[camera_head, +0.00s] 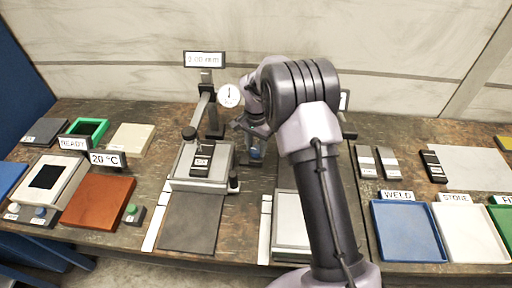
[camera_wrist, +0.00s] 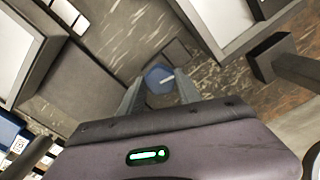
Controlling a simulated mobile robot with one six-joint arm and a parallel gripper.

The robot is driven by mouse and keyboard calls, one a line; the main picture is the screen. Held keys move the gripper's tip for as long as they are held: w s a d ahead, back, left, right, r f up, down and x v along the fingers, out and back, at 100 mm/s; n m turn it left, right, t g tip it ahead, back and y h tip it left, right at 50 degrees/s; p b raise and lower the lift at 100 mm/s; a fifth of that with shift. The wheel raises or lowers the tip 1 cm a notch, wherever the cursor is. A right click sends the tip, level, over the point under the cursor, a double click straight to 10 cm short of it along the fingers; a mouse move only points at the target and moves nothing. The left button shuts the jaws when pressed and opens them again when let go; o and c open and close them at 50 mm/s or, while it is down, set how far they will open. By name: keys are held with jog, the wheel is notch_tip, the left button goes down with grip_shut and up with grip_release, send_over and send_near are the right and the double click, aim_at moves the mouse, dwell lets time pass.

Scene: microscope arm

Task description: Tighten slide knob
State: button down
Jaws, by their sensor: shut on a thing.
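The slide knob is a blue, many-sided knob with a pale mark across its face; it shows in the wrist view (camera_wrist: 157,76) between my fingertips. In the head view the blue knob (camera_head: 256,153) is partly hidden just below my gripper (camera_head: 252,139). My gripper (camera_wrist: 160,88) is shut on the knob, one grey finger on each side. The grey measuring stand (camera_head: 212,118) with its round white dial (camera_head: 229,96) is just left of my gripper. How tight the knob is cannot be seen.
Blue (camera_head: 408,258) and white (camera_head: 470,258) trays lie at the right. An orange-brown plate (camera_head: 97,200) lies at the left.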

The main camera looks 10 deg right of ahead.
aim_at(256, 150)
jog(key=shift+m, duration=1.1)
jog(key=c, duration=0.8)
grip_release()
jog(key=shift+c, duration=0.2)
notch_tip(256, 150, up, 18)
jog(key=p, duration=0.5)
jog(key=shift+f, duration=0.25)
